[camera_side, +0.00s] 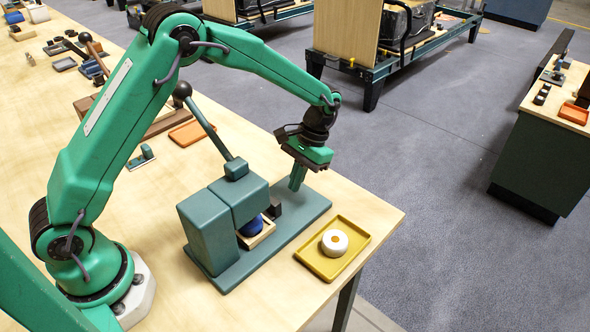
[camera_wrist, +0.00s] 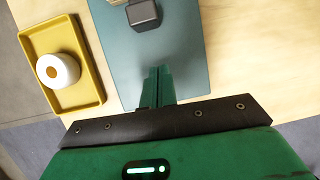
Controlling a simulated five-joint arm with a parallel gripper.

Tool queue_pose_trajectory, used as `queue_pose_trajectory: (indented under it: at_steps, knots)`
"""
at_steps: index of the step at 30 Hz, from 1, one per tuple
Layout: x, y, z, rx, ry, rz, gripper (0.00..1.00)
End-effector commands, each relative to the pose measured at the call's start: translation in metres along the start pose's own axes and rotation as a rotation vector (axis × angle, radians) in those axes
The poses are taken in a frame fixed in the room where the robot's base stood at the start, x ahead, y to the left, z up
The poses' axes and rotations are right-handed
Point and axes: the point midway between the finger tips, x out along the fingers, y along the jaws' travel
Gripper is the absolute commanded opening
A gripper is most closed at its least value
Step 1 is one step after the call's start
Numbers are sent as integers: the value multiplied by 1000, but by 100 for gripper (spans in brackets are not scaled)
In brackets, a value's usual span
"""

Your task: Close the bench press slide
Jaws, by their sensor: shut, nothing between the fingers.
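The bench press (camera_side: 208,235) is grey-green, with a flat base plate (camera_side: 305,208) and a raised lever that ends in a black ball. Its pale wooden slide (camera_side: 262,236) shows at the foot of the press head, with a dark blue piece (camera_side: 251,226) on it. A dark block (camera_side: 274,209) stands at the slide's outer end; it also shows at the top of the wrist view (camera_wrist: 143,14). My gripper (camera_side: 296,184) is shut and empty, fingers pointing down over the plate's outer end, apart from the dark block. The wrist view shows its fingers (camera_wrist: 157,75) together.
A yellow tray (camera_side: 322,270) with a white roll (camera_side: 334,243) stands beside the base plate near the table corner. An orange tray (camera_side: 192,133) and a small grey-green holder (camera_side: 142,157) lie behind the press.

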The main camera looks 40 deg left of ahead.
Motion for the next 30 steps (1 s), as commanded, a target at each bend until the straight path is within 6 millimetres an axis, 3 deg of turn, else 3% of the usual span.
queue_pose_trajectory:
  at_steps: [1, 9, 15, 30]
  knots:
    - [-13, -1, 0, 0, 8, 2, 0]
    - [-59, -3, 0, 1, 7, 4, 0]
    - [-84, -5, 0, 1, 5, 5, 0]
    - [-98, -7, 2, 0, 9, 6, 0]
